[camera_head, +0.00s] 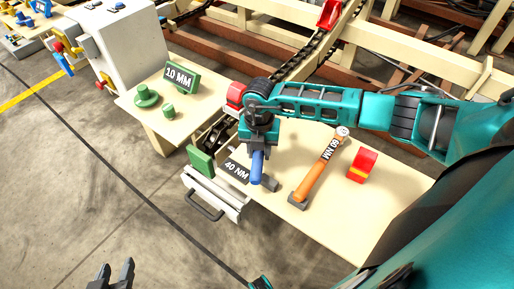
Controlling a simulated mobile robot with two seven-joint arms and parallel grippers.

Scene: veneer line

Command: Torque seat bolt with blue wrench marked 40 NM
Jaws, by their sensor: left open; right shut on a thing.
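The blue wrench (257,168) is at the front of the pale table, with a 40 NM label (236,172) just left of it. My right gripper (258,148) is shut on the blue wrench and hides its upper part. An orange wrench (319,167) marked 60 NM lies to its right, apart from the gripper. My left gripper (112,275) is open and empty over the floor at the bottom left. I cannot clearly pick out the seat bolt; my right gripper and forearm cover part of the dark mechanism (214,134) behind the wrench.
A red and yellow block (362,165) sits right of the orange wrench. A green block (200,161) and a grey drawer handle (205,207) are at the front edge. The floor at left is clear.

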